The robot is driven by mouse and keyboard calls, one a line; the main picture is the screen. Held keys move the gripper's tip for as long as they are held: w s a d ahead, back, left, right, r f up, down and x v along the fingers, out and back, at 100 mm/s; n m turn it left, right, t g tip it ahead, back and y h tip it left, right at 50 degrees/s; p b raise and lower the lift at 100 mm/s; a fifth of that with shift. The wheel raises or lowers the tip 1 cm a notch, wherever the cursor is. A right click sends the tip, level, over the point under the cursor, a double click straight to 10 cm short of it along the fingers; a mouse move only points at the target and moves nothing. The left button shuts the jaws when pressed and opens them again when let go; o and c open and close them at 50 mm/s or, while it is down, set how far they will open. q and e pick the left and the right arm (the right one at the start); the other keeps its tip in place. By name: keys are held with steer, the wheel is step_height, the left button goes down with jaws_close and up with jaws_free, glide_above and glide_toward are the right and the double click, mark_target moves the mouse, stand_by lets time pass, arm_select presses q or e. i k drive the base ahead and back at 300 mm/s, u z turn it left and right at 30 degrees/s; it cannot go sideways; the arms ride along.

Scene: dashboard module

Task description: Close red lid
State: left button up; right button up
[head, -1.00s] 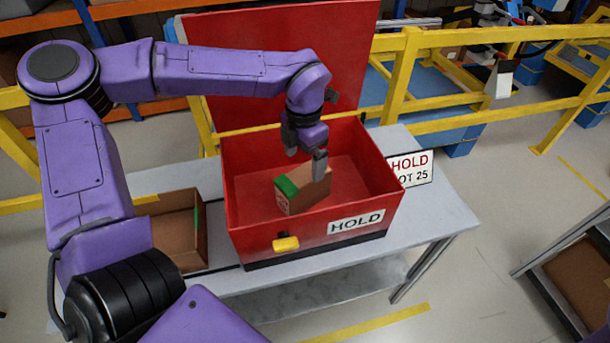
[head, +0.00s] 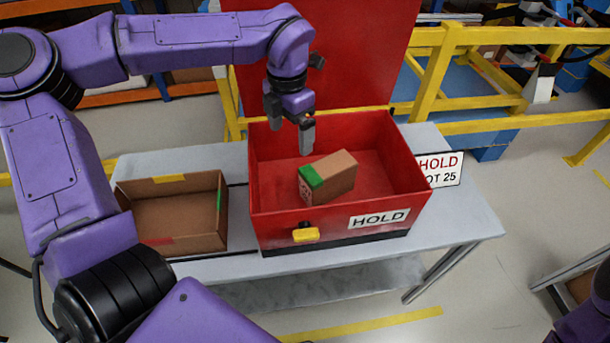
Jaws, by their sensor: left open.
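The red lid (head: 365,60) stands upright, open, at the back of the red box (head: 405,180). The box sits on a grey table and has a HOLD label and a yellow latch (head: 306,235) on its front. A brown carton with a green end (head: 335,176) lies tilted inside the box. My left gripper (head: 292,130) is open and empty above the back left part of the box, in front of the lid and apart from the carton. My right gripper is out of view; only a purple bit of that arm shows at the lower right corner.
An open, empty cardboard box (head: 180,212) stands on the table (head: 468,215) left of the red box. A HOLD sign (head: 440,169) stands at the red box's right side. Yellow railings (head: 480,38) run behind the table. The table's right end is clear.

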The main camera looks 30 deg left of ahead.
mark_target(363, 44)
steer(key=u, duration=0.7)
